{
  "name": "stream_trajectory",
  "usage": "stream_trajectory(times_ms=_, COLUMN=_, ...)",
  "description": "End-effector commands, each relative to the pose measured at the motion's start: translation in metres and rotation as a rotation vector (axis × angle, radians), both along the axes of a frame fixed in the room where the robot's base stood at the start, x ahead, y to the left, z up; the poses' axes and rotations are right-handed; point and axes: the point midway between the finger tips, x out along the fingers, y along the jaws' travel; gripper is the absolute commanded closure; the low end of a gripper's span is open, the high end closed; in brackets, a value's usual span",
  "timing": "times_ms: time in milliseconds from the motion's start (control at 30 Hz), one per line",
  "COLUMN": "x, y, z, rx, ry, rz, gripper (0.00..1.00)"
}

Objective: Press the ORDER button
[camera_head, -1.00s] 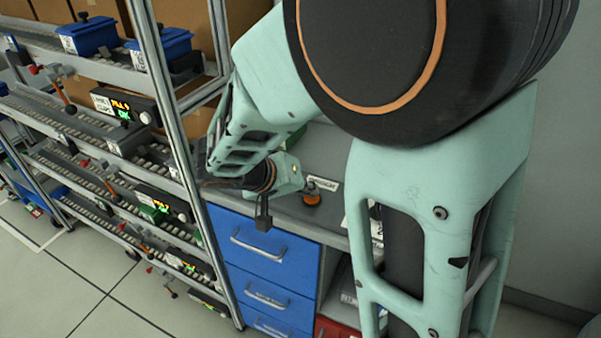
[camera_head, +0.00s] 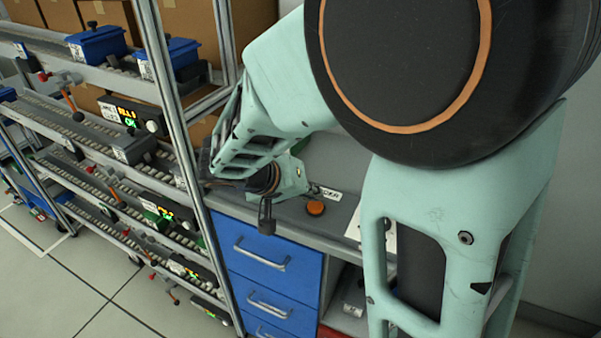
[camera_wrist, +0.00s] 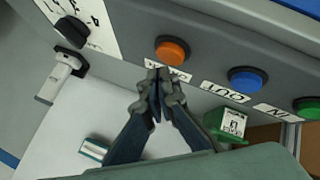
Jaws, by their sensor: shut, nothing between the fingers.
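An orange round button (camera_wrist: 173,50) sits on a grey panel in the wrist view. The white label (camera_wrist: 167,72) beside it is partly covered by my fingers, so its word cannot be read there. My gripper (camera_wrist: 160,76) is shut and empty, its tips just below the button in the picture; whether they touch the panel cannot be told. In the head view the orange button (camera_head: 315,208) stands on the grey top, right of my wrist, with a small label behind it.
A blue button (camera_wrist: 246,79) labelled OUT and a green button (camera_wrist: 308,105) labelled IN lie to the right. A black rotary knob (camera_wrist: 71,31) is on the left. Blue drawers (camera_head: 265,262) are below the counter. A roller rack (camera_head: 90,130) stands left, its metal post close to my arm.

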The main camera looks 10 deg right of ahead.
Motion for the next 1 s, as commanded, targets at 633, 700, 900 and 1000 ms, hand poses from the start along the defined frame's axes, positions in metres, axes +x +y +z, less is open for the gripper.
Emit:
stream_trajectory(times_ms=633, x=0.000, y=0.000, z=0.049, rx=0.001, ry=-0.002, rz=-0.001, gripper=1.00)
stream_trajectory(times_ms=700, x=0.000, y=0.000, z=0.051, rx=-0.001, ry=-0.001, rz=0.000, gripper=1.00)
stream_trajectory(times_ms=900, x=0.000, y=0.000, z=0.050, rx=-0.001, ry=0.000, rz=-0.001, gripper=1.00)
stream_trajectory(times_ms=1000, x=0.000, y=0.000, z=0.050, rx=0.000, ry=0.000, rz=0.000, gripper=1.00)
